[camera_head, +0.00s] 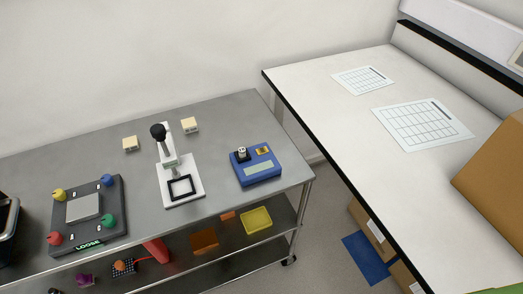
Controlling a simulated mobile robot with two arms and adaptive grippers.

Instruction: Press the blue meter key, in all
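The blue meter (262,178) sits on the steel bench near its right end. Which of these is the key is too small to tell. Nothing touches the meter. Neither of my grippers shows in the head view.
A white lever press (189,194) stands left of the meter. Farther left is a dark box with coloured knobs (106,228) and a LOOSE sign. Two beige blocks (130,143) (190,125) lie behind. A white table (350,130) stands right, across a gap.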

